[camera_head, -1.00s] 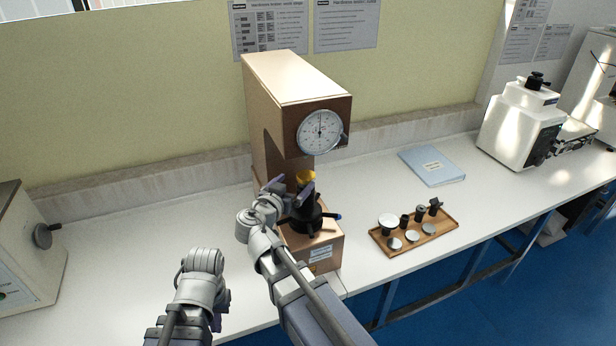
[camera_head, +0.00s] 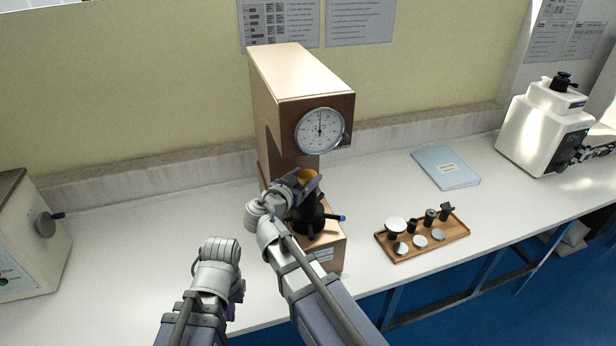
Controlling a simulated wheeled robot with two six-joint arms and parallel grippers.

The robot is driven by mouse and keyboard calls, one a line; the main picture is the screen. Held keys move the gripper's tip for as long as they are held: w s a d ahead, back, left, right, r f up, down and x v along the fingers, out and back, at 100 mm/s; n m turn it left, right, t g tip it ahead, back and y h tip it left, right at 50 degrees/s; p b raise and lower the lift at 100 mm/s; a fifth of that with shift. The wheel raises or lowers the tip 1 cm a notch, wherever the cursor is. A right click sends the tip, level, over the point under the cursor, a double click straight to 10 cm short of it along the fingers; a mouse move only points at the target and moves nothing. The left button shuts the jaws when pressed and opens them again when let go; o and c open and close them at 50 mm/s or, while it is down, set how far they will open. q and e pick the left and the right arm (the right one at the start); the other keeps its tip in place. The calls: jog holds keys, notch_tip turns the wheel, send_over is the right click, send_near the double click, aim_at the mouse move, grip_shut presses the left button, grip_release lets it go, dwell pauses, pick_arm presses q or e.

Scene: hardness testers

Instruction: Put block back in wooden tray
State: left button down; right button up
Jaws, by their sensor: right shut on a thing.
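I cannot tell whether the block still touches the stage. The wooden tray (camera_head: 456,235) lies on the bench to the right of the tester and holds several dark fittings and pale round discs. My left gripper (camera_head: 239,291) hangs low at the front, left of the right arm, away from the block. Its fingers are mostly hidden and it holds nothing I can see.
The black handwheel (camera_head: 310,222) with a blue-tipped lever stands under my right gripper. A blue folder (camera_head: 445,167) lies behind the tray. A white machine (camera_head: 545,125) is at the far right, another tester (camera_head: 25,245) at the far left. The bench between is clear.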

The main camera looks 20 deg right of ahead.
grip_shut()
pick_arm(q)
jog(key=shift+r, duration=0.2)
pick_arm(e)
jog(key=shift+r, duration=0.2)
